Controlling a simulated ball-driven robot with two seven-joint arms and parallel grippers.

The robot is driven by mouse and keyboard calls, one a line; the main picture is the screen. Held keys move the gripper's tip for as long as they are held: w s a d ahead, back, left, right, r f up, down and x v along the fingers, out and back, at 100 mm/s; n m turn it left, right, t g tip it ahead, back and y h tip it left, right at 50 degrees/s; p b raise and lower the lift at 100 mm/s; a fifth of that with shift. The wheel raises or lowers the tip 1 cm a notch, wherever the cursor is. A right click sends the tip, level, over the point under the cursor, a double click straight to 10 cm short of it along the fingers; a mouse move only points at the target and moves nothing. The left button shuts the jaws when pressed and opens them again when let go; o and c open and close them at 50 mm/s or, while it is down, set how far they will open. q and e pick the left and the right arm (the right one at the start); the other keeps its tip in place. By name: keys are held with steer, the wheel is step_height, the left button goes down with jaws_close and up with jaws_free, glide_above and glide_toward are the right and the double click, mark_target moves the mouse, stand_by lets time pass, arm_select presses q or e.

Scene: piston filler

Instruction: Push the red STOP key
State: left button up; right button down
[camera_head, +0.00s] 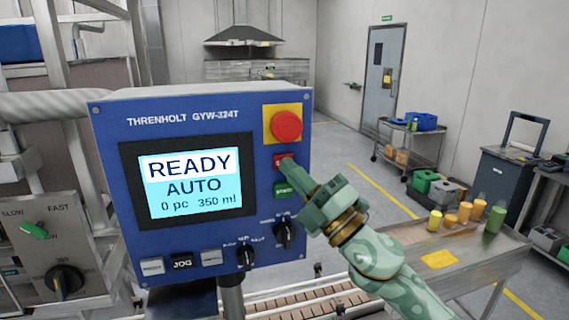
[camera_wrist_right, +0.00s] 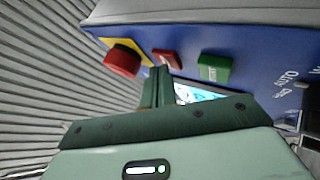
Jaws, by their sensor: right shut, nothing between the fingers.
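The blue control panel (camera_head: 200,107) stands in front of me, its screen (camera_head: 188,183) reading READY, AUTO, 0 pc, 350 ml. The small red STOP key (camera_head: 279,160) sits below the round red emergency button (camera_head: 286,125) and above the green START key (camera_head: 284,190). My right gripper (camera_head: 290,164) is shut and empty, its tip at the STOP key and partly covering it; I cannot tell whether it touches. In the right wrist view the red key (camera_wrist_right: 166,59) shows just beyond the fingertips (camera_wrist_right: 160,72), between the emergency button (camera_wrist_right: 122,61) and green key (camera_wrist_right: 214,68). My left gripper is out of view.
Selector knobs (camera_head: 284,233) and a row of small keys (camera_head: 182,263) line the panel's lower part. A conveyor (camera_head: 310,300) runs below. A metal table (camera_head: 480,262) with yellow and green bottles stands right. A cart (camera_head: 412,145) stands farther back.

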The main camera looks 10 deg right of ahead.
steer(key=shift+s, duration=0.85)
steer(key=shift+p, duration=0.3)
steer(key=s+p, duration=0.1)
steer(key=s, duration=0.4)
steer(key=shift+d, duration=0.1)
stand_by(0.3)
